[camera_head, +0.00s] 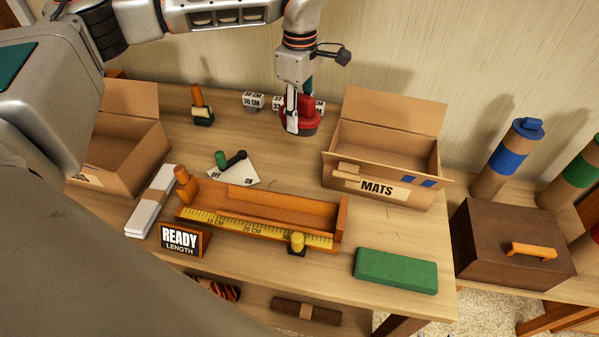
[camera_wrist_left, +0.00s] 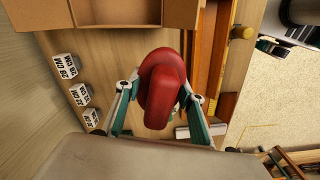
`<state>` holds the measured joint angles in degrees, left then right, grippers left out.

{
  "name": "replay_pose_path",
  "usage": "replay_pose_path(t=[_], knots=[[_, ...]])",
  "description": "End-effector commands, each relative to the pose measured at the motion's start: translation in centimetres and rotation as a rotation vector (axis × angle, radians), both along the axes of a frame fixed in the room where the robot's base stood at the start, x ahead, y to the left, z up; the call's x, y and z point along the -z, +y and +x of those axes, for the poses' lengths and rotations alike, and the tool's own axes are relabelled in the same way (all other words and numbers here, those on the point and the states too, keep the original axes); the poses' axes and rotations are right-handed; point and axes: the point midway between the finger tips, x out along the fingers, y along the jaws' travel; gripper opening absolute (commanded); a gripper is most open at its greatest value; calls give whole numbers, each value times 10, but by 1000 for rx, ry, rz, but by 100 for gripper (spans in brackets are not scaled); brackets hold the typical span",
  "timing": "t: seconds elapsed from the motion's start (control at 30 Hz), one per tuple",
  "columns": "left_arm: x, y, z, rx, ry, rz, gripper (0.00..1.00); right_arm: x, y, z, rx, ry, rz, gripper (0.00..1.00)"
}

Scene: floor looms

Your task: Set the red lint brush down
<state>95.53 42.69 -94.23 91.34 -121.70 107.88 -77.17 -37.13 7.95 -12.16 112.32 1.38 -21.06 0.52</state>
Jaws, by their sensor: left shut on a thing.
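The red lint brush (camera_head: 308,117) is near the back of the wooden table in the head view, left of the MATS box. My left gripper (camera_head: 292,122) comes down on it from above and is shut on it. In the left wrist view the brush (camera_wrist_left: 160,88) sits between the two fingers of the gripper (camera_wrist_left: 162,100). Its rounded red body faces the camera. I cannot tell whether its underside touches the table. My right gripper does not show in either view.
The open MATS box (camera_head: 385,150) stands right of the brush. White number blocks (camera_head: 253,101) stand at the back. An orange measuring trough (camera_head: 260,215), a lever plate (camera_head: 234,171) and a green block (camera_head: 396,270) lie nearer. Bare tabletop (camera_head: 285,160) lies between brush and trough.

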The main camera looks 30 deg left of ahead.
Motion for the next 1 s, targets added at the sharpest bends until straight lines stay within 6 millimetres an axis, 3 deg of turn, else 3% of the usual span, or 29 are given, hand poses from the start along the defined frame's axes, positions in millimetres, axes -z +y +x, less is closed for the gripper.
replay_pose_path(t=[0.13, 0.37, 0.8, 1.0], knots=[[-2, 5, 10, -179, 5, -6, 4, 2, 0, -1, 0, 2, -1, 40], [6, 8, 14, -276, 10, -10, 4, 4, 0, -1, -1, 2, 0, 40], [109, 8, 13, -276, 13, -10, 4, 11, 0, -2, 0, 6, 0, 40], [145, 7, 13, -275, 10, -10, 4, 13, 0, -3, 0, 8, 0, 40]])
